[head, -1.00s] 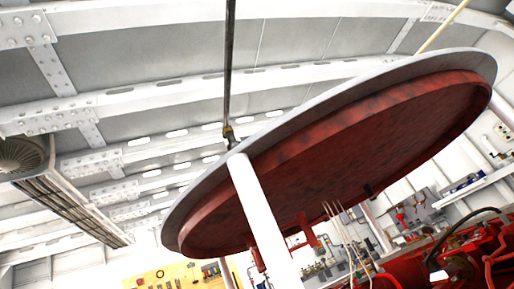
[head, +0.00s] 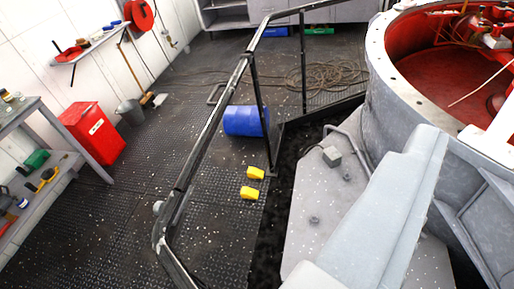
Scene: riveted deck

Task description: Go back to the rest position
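The task names no object. My gripper is not in view, and no fingertips show in the head view. The view looks down on a dark riveted deck (head: 150,215). A large round grey drum-like housing (head: 385,95) with a red interior stands at the right. A pale grey beam-like part (head: 385,215) crosses the lower right in front of it; I cannot tell what it belongs to.
A black railing (head: 212,130) runs through the middle. Beyond it lie a blue barrel (head: 243,121), two yellow blocks (head: 250,192) and coiled rope (head: 325,75). The deck between is mostly clear.

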